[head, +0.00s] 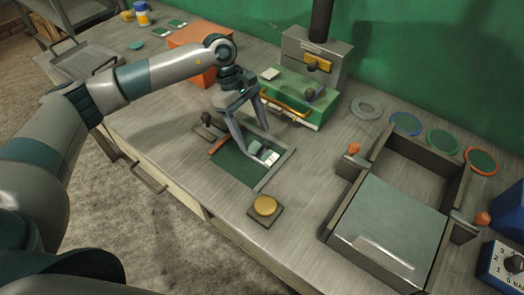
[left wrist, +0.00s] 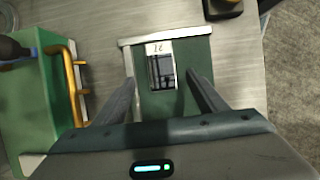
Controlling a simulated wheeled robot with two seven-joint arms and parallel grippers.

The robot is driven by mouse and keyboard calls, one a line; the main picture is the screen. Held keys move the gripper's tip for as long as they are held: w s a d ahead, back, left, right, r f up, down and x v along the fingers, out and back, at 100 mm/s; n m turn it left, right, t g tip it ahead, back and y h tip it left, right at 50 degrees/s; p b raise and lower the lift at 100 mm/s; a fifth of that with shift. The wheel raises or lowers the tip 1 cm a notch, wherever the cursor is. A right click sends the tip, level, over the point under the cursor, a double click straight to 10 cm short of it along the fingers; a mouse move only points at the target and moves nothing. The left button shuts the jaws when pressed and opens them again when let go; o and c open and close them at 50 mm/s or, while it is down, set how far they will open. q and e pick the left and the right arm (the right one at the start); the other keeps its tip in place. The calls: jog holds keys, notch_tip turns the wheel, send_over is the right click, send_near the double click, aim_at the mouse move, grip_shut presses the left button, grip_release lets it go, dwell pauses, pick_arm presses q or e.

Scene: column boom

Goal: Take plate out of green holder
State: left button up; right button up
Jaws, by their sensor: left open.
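The green holder (head: 232,168) is a flat green bed with grey metal edges, set on the bench. It also shows in the left wrist view (left wrist: 195,52). A small plate (head: 268,156) with a white end and a dark, picture-like part lies on the green bed. In the left wrist view the plate (left wrist: 160,70) shows markings on its white end. My left gripper (head: 253,140) is open above the holder. In the left wrist view its fingers (left wrist: 160,82) stand to either side of the plate, apart from it. My right gripper is not in view.
A green unit with a yellow handle (head: 285,105) stands just behind the holder. A brass round button (head: 265,206) is in front. A large open-topped metal box (head: 385,225) is at right. Several coloured rings (head: 443,141) lie behind it. An orange box (head: 195,45) stands behind my left arm.

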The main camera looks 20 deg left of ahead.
aim_at(262, 152)
pick_arm(q)
jog(key=shift+f, duration=0.1)
dwell(0.3)
jog(key=shift+s+d+f+p, duration=0.3)
jog(key=shift+d+f+p, duration=0.2)
jog(key=shift+f+p, duration=0.4)
jog(key=shift+p+x, duration=0.65)
jog(key=shift+x, duration=0.3)
jog(key=shift+d+f, duration=0.2)
jog(key=shift+f, duration=0.35)
jog(key=shift+r, duration=0.1)
grip_shut()
jog(key=shift+r, duration=0.1)
